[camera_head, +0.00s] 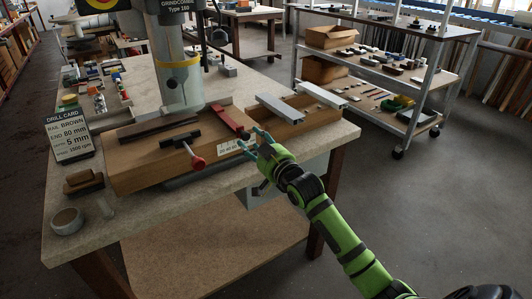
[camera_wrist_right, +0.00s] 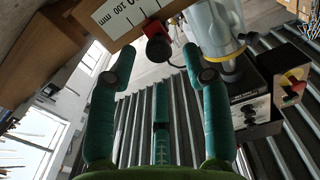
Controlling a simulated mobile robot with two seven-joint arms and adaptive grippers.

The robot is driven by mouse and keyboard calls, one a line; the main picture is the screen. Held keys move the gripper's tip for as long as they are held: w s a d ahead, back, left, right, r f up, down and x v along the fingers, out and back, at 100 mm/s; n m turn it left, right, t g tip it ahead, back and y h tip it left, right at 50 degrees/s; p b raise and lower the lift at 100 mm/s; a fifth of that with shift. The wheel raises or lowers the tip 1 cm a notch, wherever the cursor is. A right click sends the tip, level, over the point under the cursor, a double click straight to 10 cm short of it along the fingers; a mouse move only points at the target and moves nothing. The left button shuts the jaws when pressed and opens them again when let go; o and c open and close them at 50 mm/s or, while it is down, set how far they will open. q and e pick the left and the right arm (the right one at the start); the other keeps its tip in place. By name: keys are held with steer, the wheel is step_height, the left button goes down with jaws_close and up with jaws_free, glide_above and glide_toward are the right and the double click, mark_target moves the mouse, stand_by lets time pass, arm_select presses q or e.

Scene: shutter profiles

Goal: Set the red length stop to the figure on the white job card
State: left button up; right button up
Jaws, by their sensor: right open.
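The red length stop (camera_head: 229,118) is a red bar lying across the wooden drilling jig (camera_head: 145,175) on the bench. Its red end (camera_wrist_right: 157,48) shows beside the white scale (camera_wrist_right: 125,12) in the right wrist view; 100 can be read there. The scale (camera_head: 228,147) is on the jig's front face. The job card (camera_head: 70,140) stands at the bench's left and reads rail brown, end 80 mm, 5 mm. My right gripper (camera_head: 249,137) is open at the stop's near end, which appears between the fingertips (camera_wrist_right: 158,62); contact cannot be told. My left gripper is out of view.
A black clamp with a red knob (camera_head: 198,163) sits on the jig's front. The drill column (camera_head: 180,85) rises behind it. Two pale rails (camera_head: 280,108) lie to the right. A brown block (camera_head: 84,183) and a round pot (camera_head: 67,221) stand at front left.

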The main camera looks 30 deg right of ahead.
steer(key=s, duration=0.7)
steer(key=shift+s+d, duration=0.15)
steer(key=shift+s, duration=0.05)
step_height(320, 180, down, 25)
steer(key=s+d+m+g+h, duration=0.1)
steer(key=s+g, duration=0.2)
steer(key=g, duration=0.2)
steer(key=s+a+f+g, duration=0.1)
steer(key=s+f+g, duration=0.1)
steer(key=s+f, duration=0.45)
steer(key=s+a+f+g, duration=0.1)
steer(key=s+f+g, duration=0.15)
steer(key=f, duration=0.75)
steer(key=s+a+f+n+g, duration=0.1)
steer(key=s+f, duration=0.5)
steer(key=s, duration=0.6)
steer(key=s+a+f+n+g, duration=0.1)
steer(key=s+a+f+g, duration=0.3)
steer(key=s, duration=0.8)
steer(key=s+a+f+n+g, duration=0.1)
steer(key=s+a+f+g, duration=0.1)
steer(key=s+f, duration=0.7)
steer(key=s+a, duration=0.1)
steer(key=s, duration=0.2)
steer(key=shift+s+a+p, duration=0.15)
steer(key=shift+a+p, duration=0.25)
